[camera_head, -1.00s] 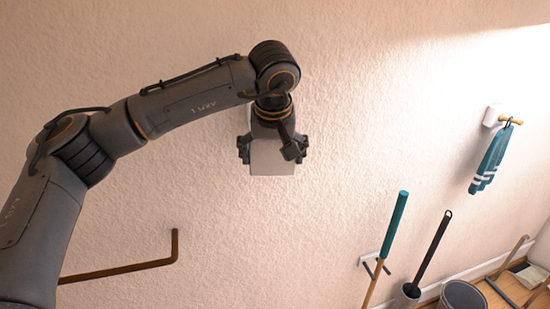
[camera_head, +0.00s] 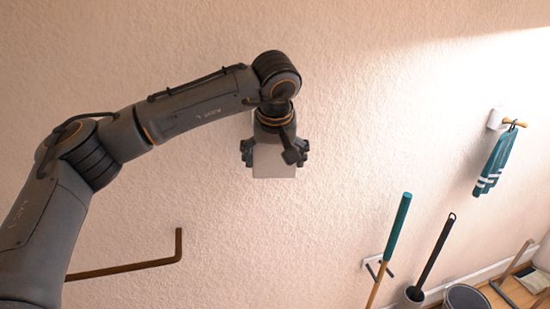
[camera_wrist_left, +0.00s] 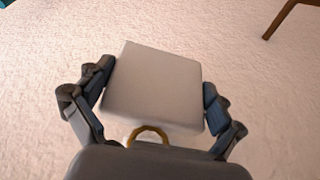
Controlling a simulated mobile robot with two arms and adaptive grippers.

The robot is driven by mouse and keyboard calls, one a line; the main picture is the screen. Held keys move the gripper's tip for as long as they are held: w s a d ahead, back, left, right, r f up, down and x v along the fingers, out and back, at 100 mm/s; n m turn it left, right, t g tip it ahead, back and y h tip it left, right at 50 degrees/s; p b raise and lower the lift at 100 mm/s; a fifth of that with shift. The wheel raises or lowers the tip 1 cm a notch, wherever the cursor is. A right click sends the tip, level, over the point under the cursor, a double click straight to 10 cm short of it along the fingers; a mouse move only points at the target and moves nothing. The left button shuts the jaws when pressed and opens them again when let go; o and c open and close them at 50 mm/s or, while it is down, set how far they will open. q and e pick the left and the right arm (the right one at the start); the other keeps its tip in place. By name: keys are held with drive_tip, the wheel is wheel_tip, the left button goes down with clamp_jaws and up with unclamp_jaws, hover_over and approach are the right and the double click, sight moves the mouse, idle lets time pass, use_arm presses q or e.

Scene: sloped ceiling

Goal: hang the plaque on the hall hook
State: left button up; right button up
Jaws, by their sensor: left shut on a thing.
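My left gripper (camera_head: 274,155) is shut on the plaque (camera_head: 274,165), a plain pale square panel, in front of the wall. In the left wrist view the plaque (camera_wrist_left: 153,86) sits between the two fingers of the gripper (camera_wrist_left: 155,98), slightly tilted. A yellow-brown ring (camera_wrist_left: 148,134) shows at its edge nearest the wrist, with a pale piece around it. I cannot tell whether the ring is caught on anything. A sliver of something white shows behind the wrist in the head view; most of it is hidden, and I cannot identify the hall hook. My right gripper is not in view.
A striped teal towel (camera_head: 493,163) hangs from a wooden peg at the right. A teal-handled pole (camera_head: 398,228), a black-handled brush (camera_head: 436,248) and a grey bin (camera_head: 464,297) stand below. A brown bent bar (camera_head: 130,268) is at lower left. The wall around the plaque is clear.

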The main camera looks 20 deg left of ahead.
use_arm(q)
drive_tip(key=shift+a+f, duration=0.1)
drive_tip(key=shift+f, duration=0.05)
drive_tip(key=o, duration=1.3)
drive_tip(key=shift+o, duration=0.2)
